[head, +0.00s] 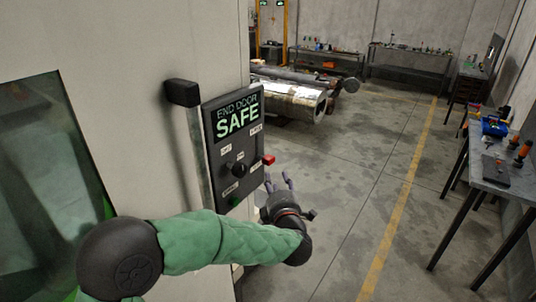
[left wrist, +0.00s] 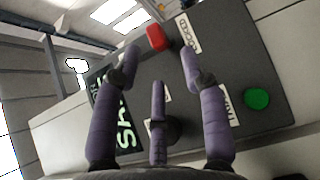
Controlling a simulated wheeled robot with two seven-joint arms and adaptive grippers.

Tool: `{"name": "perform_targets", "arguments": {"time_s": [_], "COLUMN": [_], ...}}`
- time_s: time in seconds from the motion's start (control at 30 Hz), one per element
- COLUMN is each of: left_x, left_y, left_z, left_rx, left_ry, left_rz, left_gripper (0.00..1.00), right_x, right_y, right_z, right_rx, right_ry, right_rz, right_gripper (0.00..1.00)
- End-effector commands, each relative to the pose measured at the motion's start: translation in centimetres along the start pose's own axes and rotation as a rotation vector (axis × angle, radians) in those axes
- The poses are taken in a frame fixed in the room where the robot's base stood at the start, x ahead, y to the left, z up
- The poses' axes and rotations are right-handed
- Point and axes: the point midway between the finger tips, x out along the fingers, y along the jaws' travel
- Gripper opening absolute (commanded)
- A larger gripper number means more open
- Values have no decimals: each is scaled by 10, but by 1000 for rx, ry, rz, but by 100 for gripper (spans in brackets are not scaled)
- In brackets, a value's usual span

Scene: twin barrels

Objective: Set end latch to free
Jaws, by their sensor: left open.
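The black control panel (head: 224,172) stands on the side of a pale cabinet, with a lit sign (head: 238,116) reading END DOOR SAFE. A black knob (head: 239,170) sits mid-panel among small labels too small to read; I cannot tell which control is the end latch. A red block-shaped control (head: 268,160) sticks out at the panel's right edge and shows at the top in the left wrist view (left wrist: 156,37). My left gripper (head: 278,180) is open and empty, its purple fingers in front of the panel (left wrist: 158,70). One finger partly hides the knob (left wrist: 175,130).
A green button (left wrist: 257,98) is on the panel. A black handle-like block (head: 182,92) juts out at its upper left. Metal cylinders (head: 292,98) lie behind. A workbench (head: 500,168) with tools stands at the right. The floor between is clear.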

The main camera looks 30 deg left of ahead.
Motion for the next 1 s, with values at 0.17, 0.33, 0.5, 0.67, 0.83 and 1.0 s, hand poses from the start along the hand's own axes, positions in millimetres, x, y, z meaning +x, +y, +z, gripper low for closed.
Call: {"name": "perform_targets", "arguments": {"time_s": [0.17, 0.33, 0.5, 0.67, 0.83, 1.0], "left_x": [3, 25, 56, 82, 99, 106], "left_y": [14, 13, 13, 14, 14, 15], "left_z": [-9, -10, -11, -11, -11, -12], "left_rx": [-46, -45, -44, -43, -43, -43], "left_ry": [32, 34, 34, 32, 30, 30], "left_rz": [18, 17, 17, 17, 16, 18], "left_gripper": [43, 43, 43, 43, 43, 43], "right_x": [-1, 1, 3, 4, 4, 5], "right_y": [0, 0, 1, 1, 2, 2], "right_z": [0, 0, -1, -1, -1, -1], "right_rx": [0, 0, 0, 0, 0, 0], "right_ry": [1, 1, 1, 1, 1, 1], "right_rz": [0, 0, 0, 0, 0, 0], "right_gripper": [0, 0, 0, 0, 0, 0]}}
